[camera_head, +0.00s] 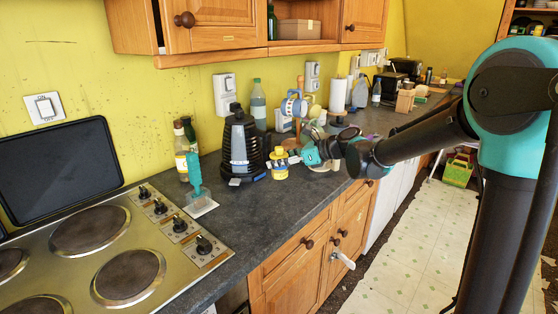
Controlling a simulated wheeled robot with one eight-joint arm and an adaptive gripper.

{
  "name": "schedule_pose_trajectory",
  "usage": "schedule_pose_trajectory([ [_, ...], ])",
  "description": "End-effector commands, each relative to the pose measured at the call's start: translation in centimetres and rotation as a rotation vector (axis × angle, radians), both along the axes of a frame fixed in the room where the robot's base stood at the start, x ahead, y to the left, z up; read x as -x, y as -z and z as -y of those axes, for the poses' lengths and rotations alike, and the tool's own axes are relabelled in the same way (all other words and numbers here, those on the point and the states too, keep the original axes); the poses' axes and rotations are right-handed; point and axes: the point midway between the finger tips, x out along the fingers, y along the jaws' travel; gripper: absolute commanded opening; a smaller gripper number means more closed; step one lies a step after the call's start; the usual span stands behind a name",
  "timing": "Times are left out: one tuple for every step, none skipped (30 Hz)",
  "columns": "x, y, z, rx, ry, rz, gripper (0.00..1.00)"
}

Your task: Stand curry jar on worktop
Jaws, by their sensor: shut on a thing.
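The curry jar (279,170) seems to be the small yellow jar with a dark band around its middle; its label is too small to read. It is upright at the worktop's front part, just right of the black appliance. My gripper (281,162) reaches in from the right and is shut on the jar, its fingers crossing the jar's body. I cannot tell whether the jar's base touches the dark grey worktop (240,205).
The black appliance (240,148) stands close left of the jar. Behind are a green bottle (258,105) and several items. Bare worktop lies in front of the jar.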

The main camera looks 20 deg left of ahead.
Motion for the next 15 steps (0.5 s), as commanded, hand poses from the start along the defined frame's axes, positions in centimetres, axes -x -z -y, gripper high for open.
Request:
schedule_pose_trajectory([
  [0.0, 0.0, 0.0, 0.0, 0.0, 0.0, 0.0],
  [0.0, 0.0, 0.0, 0.0, 0.0, 0.0, 0.0],
  [0.0, 0.0, 0.0, 0.0, -0.003, 0.0, 0.0],
  [-0.1, -0.1, 0.0, 0.0, -0.006, -0.001, 0.0],
  [-0.1, 0.0, 0.0, 0.0, -0.005, -0.001, 0.0],
  [0.0, 0.1, 0.0, 0.0, -0.005, -0.001, 0.0],
  [0.0, 0.3, 0.0, 0.0, -0.005, -0.001, 0.0],
  [0.0, 0.4, 0.0, 0.0, -0.005, -0.001, 0.0],
  [-0.1, 0.7, 0.0, 0.0, -0.005, -0.001, 0.0],
  [-0.1, 0.9, 0.0, 0.0, -0.005, -0.001, 0.0],
  [-0.1, 1.1, 0.0, 0.0, -0.005, -0.001, 0.0],
  [-0.1, 1.5, 0.0, 0.0, -0.005, -0.001, 0.0],
  [-0.1, 1.7, 0.0, 0.0, -0.005, -0.001, 0.0],
  [-0.1, 2.0, 0.0, 0.0, -0.005, -0.001, 0.0],
  [-0.1, 2.4, 0.0, 0.0, -0.005, -0.001, 0.0],
])
